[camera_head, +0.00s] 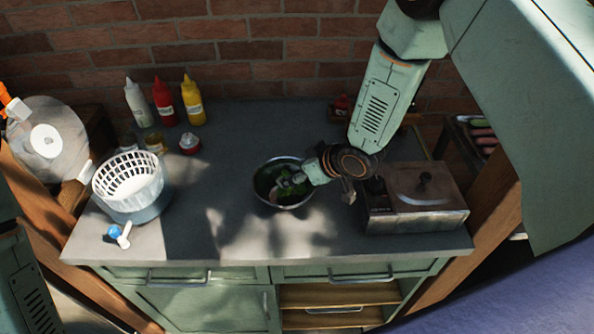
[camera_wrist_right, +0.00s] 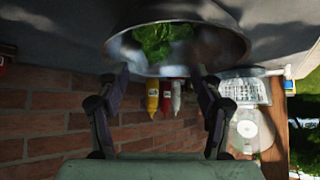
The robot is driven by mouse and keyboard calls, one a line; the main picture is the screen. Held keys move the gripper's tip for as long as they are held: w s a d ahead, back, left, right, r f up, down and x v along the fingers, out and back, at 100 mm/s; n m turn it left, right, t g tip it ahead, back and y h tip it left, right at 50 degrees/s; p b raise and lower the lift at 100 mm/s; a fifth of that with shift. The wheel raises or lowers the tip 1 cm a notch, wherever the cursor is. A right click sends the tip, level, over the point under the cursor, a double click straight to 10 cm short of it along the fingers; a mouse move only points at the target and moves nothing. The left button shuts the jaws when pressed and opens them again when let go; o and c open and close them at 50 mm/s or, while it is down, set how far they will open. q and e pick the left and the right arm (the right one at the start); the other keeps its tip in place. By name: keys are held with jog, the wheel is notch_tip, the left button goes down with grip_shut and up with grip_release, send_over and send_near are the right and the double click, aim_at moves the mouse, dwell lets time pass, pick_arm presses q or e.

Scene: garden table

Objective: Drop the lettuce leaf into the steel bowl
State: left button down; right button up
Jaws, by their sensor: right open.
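The steel bowl (camera_head: 284,206) stands on the grey worktop near its middle. Green lettuce (camera_head: 283,195) shows inside it, partly covered by my right gripper (camera_head: 290,182). The right wrist view, which is upside down, shows the bowl (camera_wrist_right: 228,38) with the bright green leaf (camera_wrist_right: 160,42) in it. In that view my right gripper (camera_wrist_right: 160,72) has its fingers wide apart, with nothing between them. Whether the green is one leaf or several I cannot tell. My left gripper is not in view.
A white salad spinner basket (camera_head: 128,177) stands at the left, with a blue-and-white handled item (camera_head: 118,234) in front. Several sauce bottles (camera_head: 165,102) stand by the brick wall. A metal box with a lidded top (camera_head: 415,200) is right of the bowl. The worktop between spinner and bowl is clear.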

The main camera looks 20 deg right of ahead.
jog(key=shift+s+a+r, duration=0.1)
jog(key=shift+a+r, duration=0.05)
jog(key=v, duration=1.1)
jog(key=shift+s+d+r, duration=0.2)
jog(key=shift+d, duration=0.1)
jog(key=shift+s+a, duration=0.1)
jog(key=shift+s, duration=0.05)
jog(key=s+f+m+g+h, duration=0.25)
jog(key=s+f, duration=0.35)
jog(key=s, duration=0.4)
jog(key=s+d+f+m+g+h, duration=0.1)
jog(key=s+f+m+g, duration=0.15)
jog(key=s+f, duration=0.5)
jog(key=s+f+m+g+h, duration=0.1)
jog(key=s+f+g, duration=0.3)
jog(key=s, duration=0.8)
notch_tip(320, 180, down, 22)
jog(key=t+b, duration=0.1)
jog(key=b, duration=1.9)
jog(key=shift+d+r+m+b, duration=0.15)
jog(key=shift+d+m+b, duration=0.15)
jog(key=shift+b, duration=0.1)
